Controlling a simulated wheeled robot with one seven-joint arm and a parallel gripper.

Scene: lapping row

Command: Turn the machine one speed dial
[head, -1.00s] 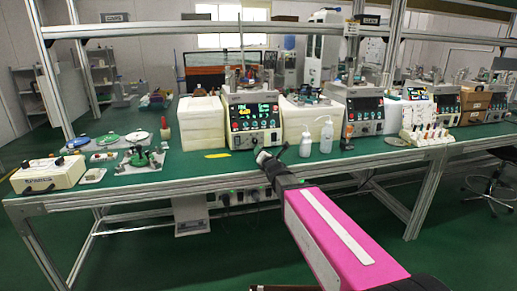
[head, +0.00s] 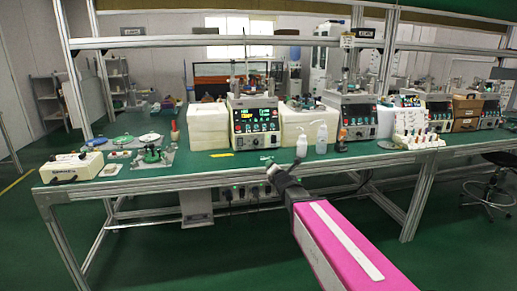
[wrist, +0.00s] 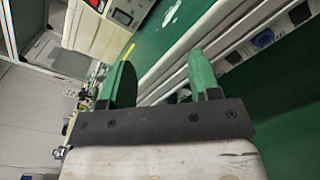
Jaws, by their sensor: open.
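A grey lapping machine (head: 254,122) with a dark front panel stands on the green bench, centre of the head view. Its panel carries a lit display and several small coloured buttons and knobs; which one is the speed dial is too small to tell. A second similar machine (head: 357,115) stands to its right; no number is readable on either. My gripper (head: 270,168) is in front of the bench's front edge, apart from the machine and lower than its panel. In the wrist view my gripper (wrist: 162,75) shows two green fingers spread apart with nothing between them.
White blocks (head: 208,127) flank the first machine. Two white bottles (head: 321,138) and an orange-brown bottle (head: 341,139) stand right of it near the bench edge. A yellow strip (head: 221,155) lies in front. A cream box (head: 72,167) is at the left end.

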